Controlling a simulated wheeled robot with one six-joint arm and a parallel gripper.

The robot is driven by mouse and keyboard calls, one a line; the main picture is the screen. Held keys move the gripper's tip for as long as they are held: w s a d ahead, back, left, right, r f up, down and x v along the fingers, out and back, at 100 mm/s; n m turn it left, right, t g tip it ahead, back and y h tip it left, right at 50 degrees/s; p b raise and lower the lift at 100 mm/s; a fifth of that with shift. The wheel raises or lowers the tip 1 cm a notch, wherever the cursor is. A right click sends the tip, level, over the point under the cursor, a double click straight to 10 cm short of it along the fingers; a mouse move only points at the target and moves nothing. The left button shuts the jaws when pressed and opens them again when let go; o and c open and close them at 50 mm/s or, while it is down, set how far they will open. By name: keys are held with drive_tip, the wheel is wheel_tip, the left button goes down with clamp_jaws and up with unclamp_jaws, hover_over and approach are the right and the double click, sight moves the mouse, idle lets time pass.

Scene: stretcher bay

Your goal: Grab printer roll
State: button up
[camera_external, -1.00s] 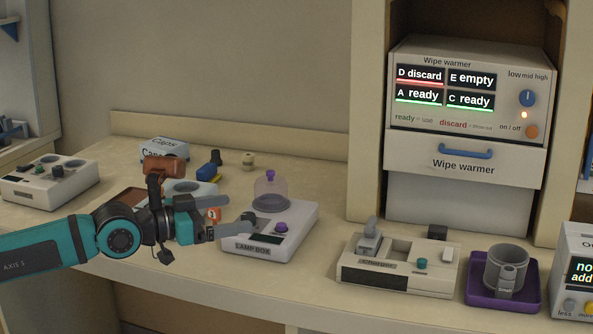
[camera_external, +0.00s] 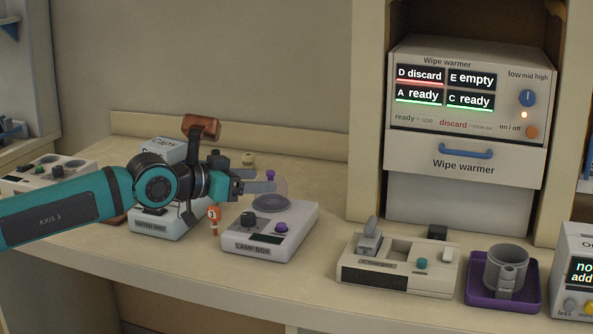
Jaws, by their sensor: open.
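A small cream spool-like piece (camera_external: 248,158) stands at the back of the counter, just beyond my gripper; it looks like the printer roll, but it is too small to be sure. My gripper (camera_external: 272,181) is open and empty. It points right, above the back part of the lamp box (camera_external: 252,243). In the picture its fingers lie below and to the right of the cream piece, apart from it.
A white device (camera_external: 160,222) and a small orange item (camera_external: 213,214) stand by my arm. The caps box (camera_external: 165,149) is behind it. A charger (camera_external: 400,262) and a purple tray (camera_external: 480,294) with a grey mug (camera_external: 506,266) stand right. The back counter right of the dome is clear.

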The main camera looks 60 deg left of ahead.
drive_tip(key=w+a+r+n+g+y, duration=0.1)
drive_tip(key=w+a+r+n+g, duration=0.15)
drive_tip(key=w+a, duration=0.7)
drive_tip(key=w+a+r+n+g+y, duration=0.15)
drive_tip(key=w+a+g, duration=0.25)
drive_tip(key=w+a, duration=0.55)
drive_tip(key=n+g+h, duration=0.3)
drive_tip(key=n+g, duration=0.5)
drive_tip(key=g, duration=0.1)
hover_over(255, 156)
drive_tip(key=d, duration=0.1)
drive_tip(key=shift+t, duration=0.25)
wheel_tip(255, 156, down, 18)
drive_tip(key=shift+d+r, duration=0.1)
drive_tip(key=shift+s+a+f, duration=0.15)
drive_tip(key=shift+a+f, duration=0.1)
drive_tip(key=shift+f, duration=0.4)
drive_tip(key=shift+w+a+f, duration=0.1)
drive_tip(key=shift+a+f, duration=0.05)
drive_tip(key=shift+f, duration=1.5)
drive_tip(key=shift+w+a+f, duration=0.1)
drive_tip(key=shift+a+f, duration=0.05)
drive_tip(key=shift+f, duration=1.45)
